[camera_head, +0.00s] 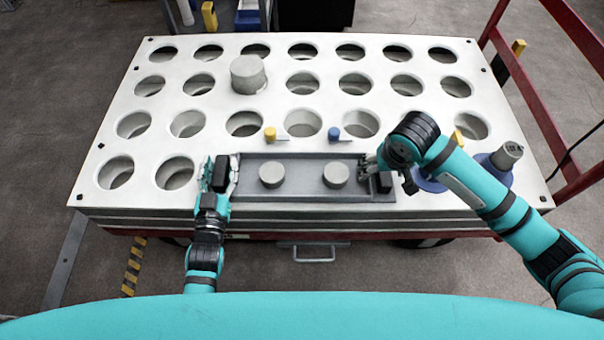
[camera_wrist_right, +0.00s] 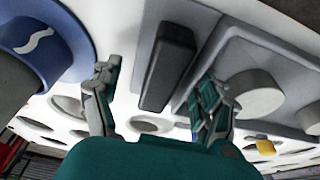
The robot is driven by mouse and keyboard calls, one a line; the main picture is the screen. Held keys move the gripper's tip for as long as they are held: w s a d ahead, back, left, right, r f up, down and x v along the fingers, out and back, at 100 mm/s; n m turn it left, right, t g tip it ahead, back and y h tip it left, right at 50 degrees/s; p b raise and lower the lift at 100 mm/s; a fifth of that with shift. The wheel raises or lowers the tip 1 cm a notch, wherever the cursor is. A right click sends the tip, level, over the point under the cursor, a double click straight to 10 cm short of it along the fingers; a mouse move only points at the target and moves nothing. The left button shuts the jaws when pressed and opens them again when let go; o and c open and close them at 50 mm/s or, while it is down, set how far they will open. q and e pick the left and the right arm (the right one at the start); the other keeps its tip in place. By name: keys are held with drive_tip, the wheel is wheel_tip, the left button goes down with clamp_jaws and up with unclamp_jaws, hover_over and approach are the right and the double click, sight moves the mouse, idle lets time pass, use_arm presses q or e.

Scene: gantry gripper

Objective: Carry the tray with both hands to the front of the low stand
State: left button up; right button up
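The grey tray (camera_head: 303,185) lies flat near the front edge of the white holed top, with two grey cylinders (camera_head: 271,175) (camera_head: 336,175) on it. It has a dark handle at each end. My left gripper (camera_head: 219,175) has its fingers on both sides of the left handle and appears closed on it. My right gripper (camera_head: 388,175) is at the right handle. In the right wrist view, its fingers (camera_wrist_right: 155,98) are spread, with the dark handle (camera_wrist_right: 168,62) between them and clear space on both sides. I cannot pick out a separate low stand.
Small yellow (camera_head: 270,134) and blue (camera_head: 334,133) pegs stand just behind the tray. A grey cylinder (camera_head: 248,75) stands farther back. Another with a blue flange (camera_head: 507,154) stands right of the tray, near my right arm. Red rails (camera_head: 545,110) border the right side.

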use_arm(q)
clamp_jaws()
use_arm(e)
drive_tip(key=c, duration=0.9)
use_arm(q)
drive_tip(key=shift+a, duration=0.1)
use_arm(e)
drive_tip(key=shift+d, duration=0.1)
drive_tip(key=c, duration=0.5)
